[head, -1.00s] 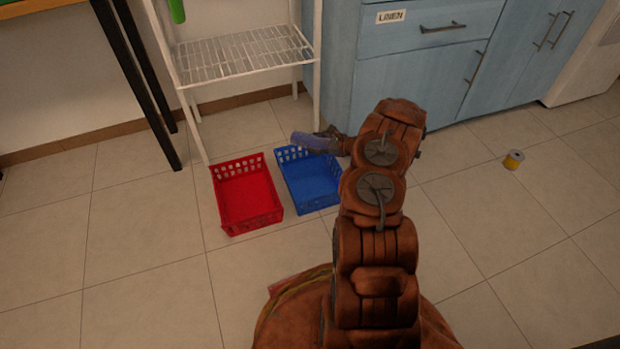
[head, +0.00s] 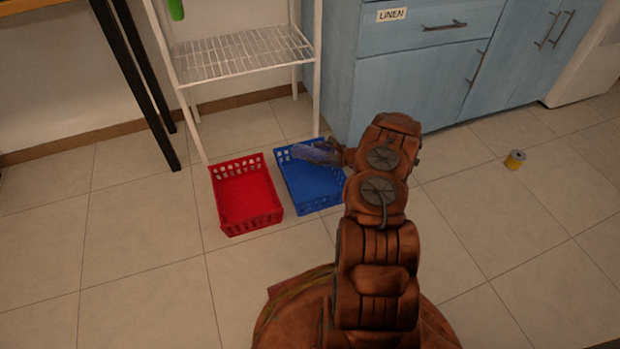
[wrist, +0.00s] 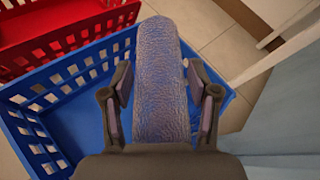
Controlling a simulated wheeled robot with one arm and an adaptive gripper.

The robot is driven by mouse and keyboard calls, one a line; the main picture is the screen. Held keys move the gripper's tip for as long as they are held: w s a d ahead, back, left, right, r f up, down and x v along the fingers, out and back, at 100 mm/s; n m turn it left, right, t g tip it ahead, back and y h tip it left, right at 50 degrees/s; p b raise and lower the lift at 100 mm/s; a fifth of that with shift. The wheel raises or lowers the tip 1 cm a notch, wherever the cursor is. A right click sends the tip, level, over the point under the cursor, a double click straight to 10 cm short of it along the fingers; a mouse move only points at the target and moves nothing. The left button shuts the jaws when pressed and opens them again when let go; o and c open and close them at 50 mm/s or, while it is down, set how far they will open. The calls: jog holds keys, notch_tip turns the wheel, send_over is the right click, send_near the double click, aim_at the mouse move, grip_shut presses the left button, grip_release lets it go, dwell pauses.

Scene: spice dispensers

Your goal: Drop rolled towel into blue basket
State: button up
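The rolled towel (wrist: 160,80), bluish-purple and textured, lies lengthwise between the two fingers of my gripper (wrist: 160,85) in the wrist view. In the head view the towel (head: 318,153) overlaps the back part of the blue basket (head: 318,200). My gripper (head: 338,153) reaches over the basket's back right side from the right, partly hidden by my arm. The blue basket also shows in the wrist view (wrist: 62,98), behind and below the towel. I cannot tell whether the towel touches the basket.
A red basket (head: 246,196) stands just left of the blue one. A white wire shelf (head: 240,52) rises behind them, with blue cabinets (head: 410,85) to the back right. The left floor is clear.

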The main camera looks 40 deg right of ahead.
jog(key=o, duration=0.4)
jog(key=v, duration=1.2)
jog(key=shift+r, duration=0.1)
